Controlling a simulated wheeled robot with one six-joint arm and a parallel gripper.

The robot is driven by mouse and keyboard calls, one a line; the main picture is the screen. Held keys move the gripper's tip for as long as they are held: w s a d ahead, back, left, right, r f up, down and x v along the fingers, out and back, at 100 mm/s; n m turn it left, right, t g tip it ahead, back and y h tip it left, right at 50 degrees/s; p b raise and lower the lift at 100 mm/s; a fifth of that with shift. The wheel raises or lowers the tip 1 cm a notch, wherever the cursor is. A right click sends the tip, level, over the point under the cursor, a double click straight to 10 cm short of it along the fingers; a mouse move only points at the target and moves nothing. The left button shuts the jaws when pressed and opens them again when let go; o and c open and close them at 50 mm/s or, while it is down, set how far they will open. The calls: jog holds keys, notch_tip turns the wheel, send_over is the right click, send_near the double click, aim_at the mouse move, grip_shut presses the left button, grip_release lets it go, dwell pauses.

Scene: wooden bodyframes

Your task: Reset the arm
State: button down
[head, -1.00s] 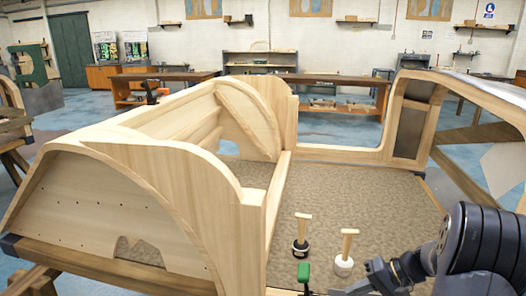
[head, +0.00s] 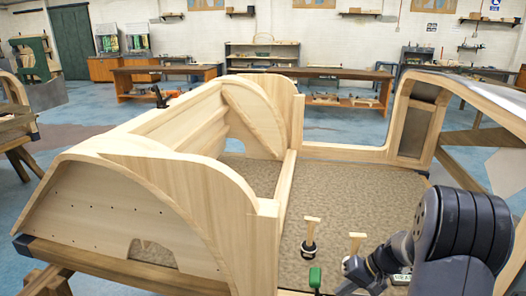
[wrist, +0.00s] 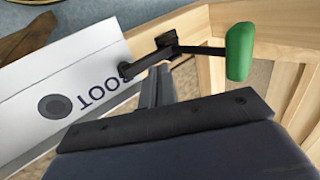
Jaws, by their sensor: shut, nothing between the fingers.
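My gripper (head: 347,284) is low in the head view, right of the green-handled tool (head: 315,277), with my dark arm coming in from the right. In the wrist view my gripper's thin grey fingers (wrist: 156,86) are together with nothing between them. The tool's green handle (wrist: 240,52) and black shaft lie just beyond them; I cannot tell whether they touch. A white box (wrist: 62,92) with dark lettering is at the left of the wrist view.
A wooden bodyframe (head: 160,190) fills the middle. A black-headed mallet (head: 309,240) stands on its brown floor (head: 375,195); another mallet (head: 356,242) is partly hidden by my arm. A wooden frame pillar (head: 412,125) rises behind my arm. Workbenches (head: 330,88) stand at the back.

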jog(key=shift+w+a+r+g+h+p, duration=0.2)
jog(key=shift+a+r+h+p, duration=0.65)
jog(key=shift+p, duration=0.8)
jog(key=shift+w+a+r+g+h+p, duration=0.15)
jog(key=shift+a+r+h+p, duration=0.3)
jog(key=shift+h+p, duration=0.95)
jog(key=shift+w+a+g+h+p, duration=0.15)
jog(key=shift+a+g+h+p, duration=0.2)
jog(key=shift+a+h+p, duration=1.05)
jog(key=shift+d, duration=0.1)
